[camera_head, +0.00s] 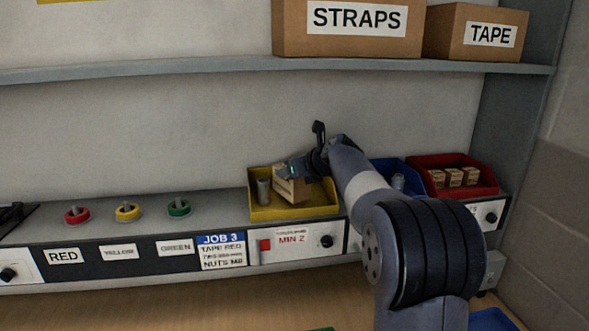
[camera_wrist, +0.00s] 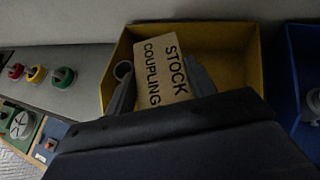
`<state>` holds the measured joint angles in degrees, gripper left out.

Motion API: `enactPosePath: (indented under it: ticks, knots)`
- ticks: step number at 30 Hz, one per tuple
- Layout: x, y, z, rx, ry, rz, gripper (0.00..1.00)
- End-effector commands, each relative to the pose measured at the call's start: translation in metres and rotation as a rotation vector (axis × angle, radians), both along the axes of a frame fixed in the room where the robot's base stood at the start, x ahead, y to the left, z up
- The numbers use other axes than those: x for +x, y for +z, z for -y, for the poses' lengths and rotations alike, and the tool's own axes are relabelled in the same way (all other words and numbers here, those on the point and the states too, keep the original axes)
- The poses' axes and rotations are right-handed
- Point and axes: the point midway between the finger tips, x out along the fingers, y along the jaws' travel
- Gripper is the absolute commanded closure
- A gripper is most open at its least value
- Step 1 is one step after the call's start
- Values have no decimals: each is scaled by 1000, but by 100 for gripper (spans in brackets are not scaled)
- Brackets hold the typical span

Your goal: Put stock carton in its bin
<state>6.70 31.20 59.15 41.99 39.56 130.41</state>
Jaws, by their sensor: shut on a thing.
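The stock carton (camera_wrist: 163,67) is a tan box lettered "STOCK COUPLING". My gripper (camera_head: 293,172) is shut on it, with a finger on each side in the wrist view. In the head view the carton (camera_head: 292,190) is within the outline of the yellow bin (camera_head: 304,211), partly covered by my gripper and slightly tilted. The yellow bin also shows in the wrist view (camera_wrist: 240,36), around and behind the carton. I cannot tell whether the carton touches the bin floor. A grey cylindrical part (camera_head: 263,191) stands at the left inside the yellow bin.
A blue bin (camera_head: 408,172) and a red bin (camera_head: 470,191) with small cartons stand to the right. Red (camera_head: 77,215), yellow (camera_head: 128,211) and green (camera_head: 178,208) tape rolls sit on pegs at left. A shelf (camera_head: 200,70) with STRAPS and TAPE boxes runs above.

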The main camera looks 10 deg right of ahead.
Motion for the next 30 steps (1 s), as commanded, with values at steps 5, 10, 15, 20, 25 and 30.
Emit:
enactPosePath:
  ticks: [5, 10, 15, 20, 25, 30]
  knots:
    - [0, 2, 0, 0, 0, 4, 89]
    - [0, -2, 0, 1, -1, 4, 89]
    - [0, -7, 0, 0, 0, 3, 89]
    - [0, -10, 0, 0, 0, 3, 89]
    - [0, -12, 0, 0, 1, -1, 38]
    - [0, -12, 0, 0, 0, -1, 26]
